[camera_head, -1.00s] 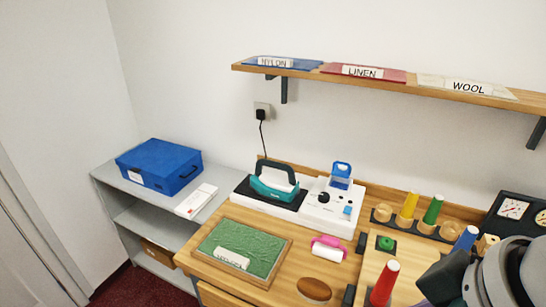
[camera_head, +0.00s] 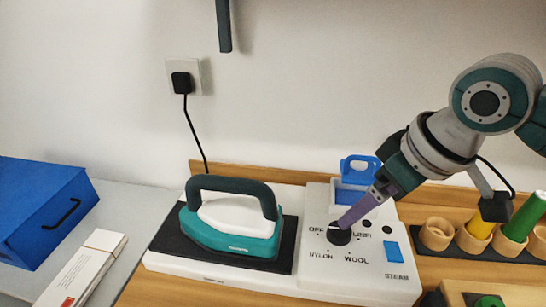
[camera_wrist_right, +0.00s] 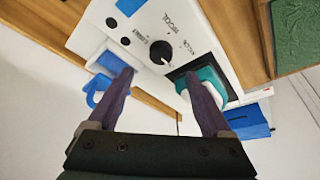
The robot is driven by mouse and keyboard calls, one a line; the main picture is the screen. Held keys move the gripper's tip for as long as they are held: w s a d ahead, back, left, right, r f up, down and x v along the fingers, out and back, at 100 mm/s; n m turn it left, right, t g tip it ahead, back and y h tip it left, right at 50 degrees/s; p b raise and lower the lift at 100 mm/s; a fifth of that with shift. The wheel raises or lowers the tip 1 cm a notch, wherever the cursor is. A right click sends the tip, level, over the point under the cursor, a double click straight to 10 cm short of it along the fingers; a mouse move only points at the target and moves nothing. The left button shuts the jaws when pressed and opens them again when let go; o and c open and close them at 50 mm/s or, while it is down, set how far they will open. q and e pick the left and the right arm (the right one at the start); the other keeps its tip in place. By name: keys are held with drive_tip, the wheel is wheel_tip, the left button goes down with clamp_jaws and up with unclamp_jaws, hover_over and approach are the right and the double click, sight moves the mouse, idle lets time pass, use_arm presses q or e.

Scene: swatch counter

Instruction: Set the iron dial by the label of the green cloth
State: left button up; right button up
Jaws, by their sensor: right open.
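The black iron dial (camera_head: 339,236) sits on the white control panel (camera_head: 375,285), with OFF, LINEN, NYLON and WOOL printed around it. Its white mark points up-left toward OFF. The dial also shows in the right wrist view (camera_wrist_right: 162,52). My right gripper (camera_head: 348,216) has its purple fingers at the dial in the head view. In the wrist view it (camera_wrist_right: 157,78) is open and empty, the dial showing between and beyond the fingertips; contact is unclear. The green cloth (camera_wrist_right: 299,32) is partly in the wrist view, its label out of sight. My left gripper is not in view.
The teal iron (camera_head: 232,224) rests on a black pad left of the dial. Wooden cups with spools (camera_head: 480,228) are to the right. A blue box (camera_head: 40,215) is at far left.

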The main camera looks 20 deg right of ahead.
sight(344, 232)
drive_tip(key=b+x, duration=0.1)
drive_tip(key=x, duration=0.6)
drive_tip(key=shift+f+b, duration=0.15)
drive_tip(key=shift+b, duration=0.25)
drive_tip(key=shift+w+a+f, duration=0.1)
drive_tip(key=shift+w+f, duration=0.05)
drive_tip(key=shift+f, duration=0.25)
drive_tip(key=c, duration=0.9)
clamp_jaws()
